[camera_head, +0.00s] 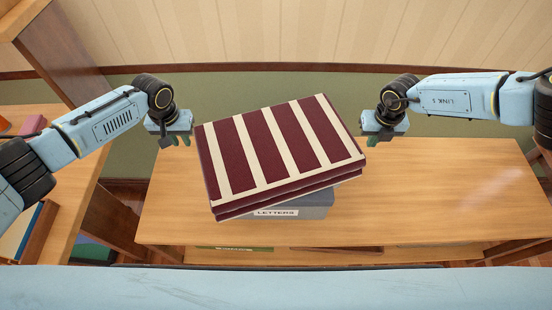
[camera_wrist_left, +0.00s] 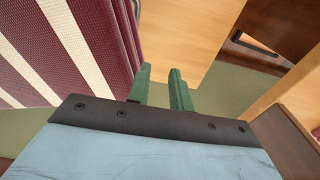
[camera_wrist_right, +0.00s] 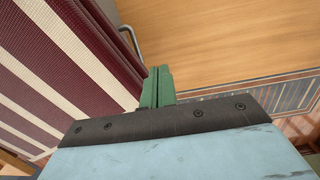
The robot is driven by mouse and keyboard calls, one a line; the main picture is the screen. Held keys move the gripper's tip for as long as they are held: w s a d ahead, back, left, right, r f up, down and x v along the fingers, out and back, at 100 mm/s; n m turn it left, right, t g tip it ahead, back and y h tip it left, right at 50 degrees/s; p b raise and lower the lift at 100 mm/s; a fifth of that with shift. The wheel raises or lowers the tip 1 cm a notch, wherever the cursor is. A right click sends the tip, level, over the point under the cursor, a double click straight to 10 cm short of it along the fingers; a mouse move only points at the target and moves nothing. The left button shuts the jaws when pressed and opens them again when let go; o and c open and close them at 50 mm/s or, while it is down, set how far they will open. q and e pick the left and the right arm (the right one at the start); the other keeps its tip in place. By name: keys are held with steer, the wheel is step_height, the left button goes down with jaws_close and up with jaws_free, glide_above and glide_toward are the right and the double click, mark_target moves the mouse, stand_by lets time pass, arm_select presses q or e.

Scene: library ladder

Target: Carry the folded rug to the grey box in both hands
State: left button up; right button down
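The folded rug (camera_head: 278,152), maroon with cream stripes, lies turned at an angle on top of the grey box (camera_head: 318,210), covering most of it. Only the box's front and right part, labelled LETTERS, shows below the rug. My left gripper (camera_head: 181,140) is just left of the rug, apart from it; its green fingers (camera_wrist_left: 162,88) stand apart and empty, with the rug (camera_wrist_left: 75,45) to their left. My right gripper (camera_head: 377,140) is just right of the rug's far right corner; its green fingers (camera_wrist_right: 157,87) are together with nothing between them, beside the rug (camera_wrist_right: 65,60).
The box stands on a wooden table (camera_head: 440,195) with clear room on its right and some on its left. A wooden shelf unit (camera_head: 85,185) with books stands at the left. A panelled wall (camera_head: 300,30) is behind.

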arm_select(q)
steer(key=shift+a, duration=0.1)
arm_select(e)
steer(key=c, duration=1.7)
jaws_free()
steer(key=shift+d, duration=0.1)
arm_select(q)
step_height(320, 180, up, 12)
steer(key=s, duration=0.1)
arm_select(e)
steer(key=r, duration=0.8)
steer(key=s+r, duration=0.1)
steer(key=r, duration=0.3)
